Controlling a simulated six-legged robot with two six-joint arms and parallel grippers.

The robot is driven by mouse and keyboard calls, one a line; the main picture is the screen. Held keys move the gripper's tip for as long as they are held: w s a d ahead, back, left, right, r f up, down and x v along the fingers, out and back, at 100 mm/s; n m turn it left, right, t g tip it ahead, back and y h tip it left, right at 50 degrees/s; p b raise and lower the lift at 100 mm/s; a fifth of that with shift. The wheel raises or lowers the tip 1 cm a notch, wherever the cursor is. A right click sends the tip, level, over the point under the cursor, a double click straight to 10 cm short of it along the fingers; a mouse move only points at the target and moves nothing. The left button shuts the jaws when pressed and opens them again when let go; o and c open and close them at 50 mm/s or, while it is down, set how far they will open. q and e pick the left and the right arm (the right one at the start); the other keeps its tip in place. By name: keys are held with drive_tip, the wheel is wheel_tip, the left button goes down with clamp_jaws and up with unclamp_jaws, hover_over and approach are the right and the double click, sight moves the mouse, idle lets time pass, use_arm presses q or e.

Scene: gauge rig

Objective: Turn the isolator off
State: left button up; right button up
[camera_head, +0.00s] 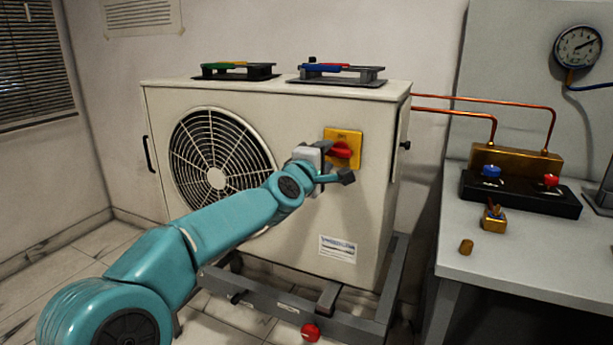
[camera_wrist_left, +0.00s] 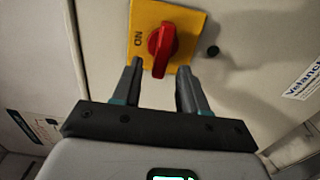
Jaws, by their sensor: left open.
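The isolator is a red rotary knob (camera_head: 341,151) on a yellow plate (camera_head: 344,134), on the upper right of the air-conditioning unit's front. The wrist view shows the red handle (camera_wrist_left: 162,48) pointing along the picture's vertical, with lettering that looks like "ON" on the yellow plate (camera_wrist_left: 184,20) left of it. My left gripper (camera_head: 340,164) is open just in front of the knob. In the wrist view its two fingertips (camera_wrist_left: 160,70) are either side of the handle's lower end. Whether either finger touches it I cannot tell. My right gripper is not in view.
Copper pipes (camera_head: 470,100) run right to a brass block above a bench (camera_head: 520,270) with valves and small fittings. A red cap (camera_head: 310,332) is low at the unit's base frame.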

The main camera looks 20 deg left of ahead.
use_arm(q)
drive_tip(key=s+b, duration=0.1)
drive_tip(key=s, duration=1.3)
drive_tip(key=shift+a, duration=0.2)
drive_tip(key=shift+s, duration=0.1)
